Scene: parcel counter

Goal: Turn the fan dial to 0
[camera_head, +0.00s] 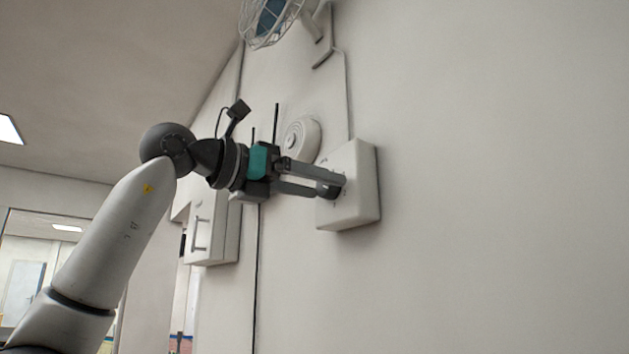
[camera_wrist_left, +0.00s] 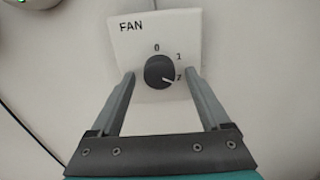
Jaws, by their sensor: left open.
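The fan dial is a round black knob (camera_wrist_left: 159,70) on a white wall box (camera_wrist_left: 192,24) marked FAN. Its white pointer line aims to the lower right, at the 2. The 0 stands above the knob and the 1 at its upper right. In the head view the box (camera_head: 358,205) is on the wall, with the knob partly hidden by the fingers. My left gripper (camera_head: 331,186) is open, with its fingertips at the box. In the wrist view the fingers (camera_wrist_left: 159,73) stand on either side of the knob, with gaps visible. My right gripper is out of view.
A caged wall fan (camera_head: 268,20) is above, with a cable running down to the box. A round white wall fitting (camera_head: 301,138) is close above my left gripper. A white cabinet with a handle (camera_head: 212,225) is to the left. The wall right of the box is bare.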

